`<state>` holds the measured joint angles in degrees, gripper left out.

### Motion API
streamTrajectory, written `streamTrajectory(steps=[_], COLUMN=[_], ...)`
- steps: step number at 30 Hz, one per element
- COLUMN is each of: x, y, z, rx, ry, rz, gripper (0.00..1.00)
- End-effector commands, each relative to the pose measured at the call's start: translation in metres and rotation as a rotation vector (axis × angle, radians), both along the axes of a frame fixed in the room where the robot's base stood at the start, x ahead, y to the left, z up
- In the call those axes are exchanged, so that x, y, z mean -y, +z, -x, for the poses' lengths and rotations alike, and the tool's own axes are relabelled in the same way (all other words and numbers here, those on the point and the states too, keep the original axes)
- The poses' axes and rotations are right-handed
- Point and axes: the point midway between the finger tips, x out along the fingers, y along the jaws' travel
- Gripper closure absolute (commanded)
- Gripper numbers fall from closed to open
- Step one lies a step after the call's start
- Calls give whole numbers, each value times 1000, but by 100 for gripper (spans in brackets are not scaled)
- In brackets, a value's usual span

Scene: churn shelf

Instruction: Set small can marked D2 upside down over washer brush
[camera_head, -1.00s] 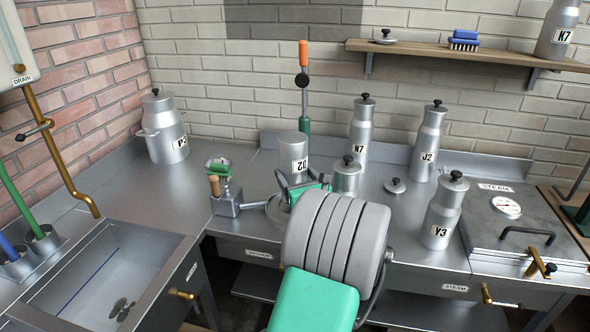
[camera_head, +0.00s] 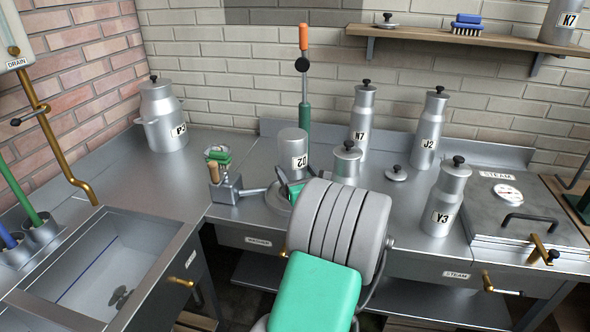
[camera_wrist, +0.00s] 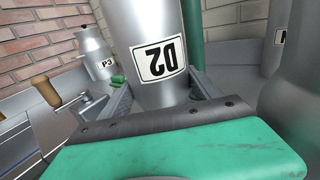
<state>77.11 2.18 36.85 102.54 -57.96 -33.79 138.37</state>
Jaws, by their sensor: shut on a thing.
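The small can D2 (camera_head: 293,143) is grey metal and upside down, with its label inverted; it also shows in the wrist view (camera_wrist: 150,30). My gripper (camera_head: 292,188) is shut on its lower part, one finger on each side in the wrist view (camera_wrist: 162,95). The can is roughly upright over the round washer base (camera_head: 277,202) on the counter. No washer brush shows there; the can, my fingers and my arm hide the middle of the base. I cannot tell whether the can's mouth touches the base.
A green post with an orange handle (camera_head: 303,38) rises just behind the can. A lidded can (camera_head: 346,166) and can N7 (camera_head: 362,125) stand close to its right. A metal block with a wooden knob (camera_head: 226,189) and a green brush (camera_head: 217,157) are left. Counter near P3 (camera_head: 163,118) is clear.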

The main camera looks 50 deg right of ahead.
Motion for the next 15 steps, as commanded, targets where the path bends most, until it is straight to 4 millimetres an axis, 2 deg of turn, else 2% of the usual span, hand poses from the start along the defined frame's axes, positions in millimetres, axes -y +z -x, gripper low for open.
streamTrajectory(steps=[5, 6, 15], x=[0, 0, 0], y=[-2, -1, -2], z=[0, 0, 0], rx=[1, 1, 1], ry=[0, 0, 0], rz=[2, 2, 1], gripper=[84, 24, 2])
